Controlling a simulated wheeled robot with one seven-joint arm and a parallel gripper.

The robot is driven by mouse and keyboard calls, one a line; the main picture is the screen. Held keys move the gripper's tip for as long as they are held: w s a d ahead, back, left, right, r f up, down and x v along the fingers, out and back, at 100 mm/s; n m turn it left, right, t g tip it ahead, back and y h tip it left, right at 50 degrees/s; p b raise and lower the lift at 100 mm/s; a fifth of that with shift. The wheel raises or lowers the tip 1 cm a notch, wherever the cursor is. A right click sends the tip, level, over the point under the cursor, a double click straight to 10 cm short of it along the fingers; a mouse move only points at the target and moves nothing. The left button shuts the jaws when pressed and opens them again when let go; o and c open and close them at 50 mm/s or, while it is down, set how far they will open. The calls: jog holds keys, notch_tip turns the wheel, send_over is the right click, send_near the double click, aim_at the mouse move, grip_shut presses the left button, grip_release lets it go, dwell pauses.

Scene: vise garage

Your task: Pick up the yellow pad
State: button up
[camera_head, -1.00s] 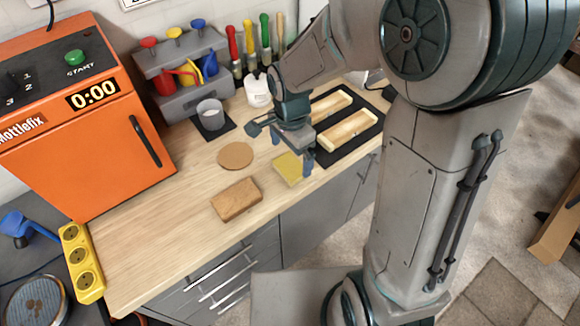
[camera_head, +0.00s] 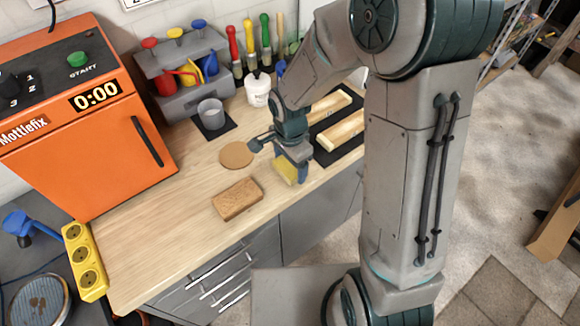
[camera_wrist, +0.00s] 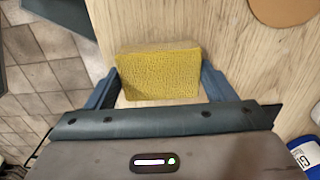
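The yellow pad (camera_wrist: 158,73) lies on the wooden worktop near its front edge. In the head view the pad (camera_head: 287,169) is partly hidden by my gripper. My gripper (camera_head: 290,167) points down at the pad, with its blue fingers on either side of it. In the wrist view my gripper (camera_wrist: 160,68) has one fingertip close to the pad's left side and one close to its right side. The fingers are apart, with the pad between them. I cannot tell whether they touch it.
A brown block (camera_head: 237,198) and a round cork mat (camera_head: 236,155) lie left of my gripper on the worktop (camera_head: 165,215). An orange machine (camera_head: 85,130) stands left. The left front worktop is clear.

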aim_at(290, 165)
dwell(0.3)
jog(key=shift+w+r, duration=0.1)
jog(key=shift+r, duration=0.75)
notch_tip(290, 165, up, 2)
jog(key=shift+r+b, duration=0.25)
jog(key=shift+b, duration=0.1)
jog(key=w+d+r+b, duration=0.1)
jog(key=w+d+r, duration=0.4)
jog(key=d, duration=0.5)
jog(key=shift+w+d+r, duration=0.15)
jog(key=shift+r, duration=0.75)
jog(key=shift+o, duration=0.4)
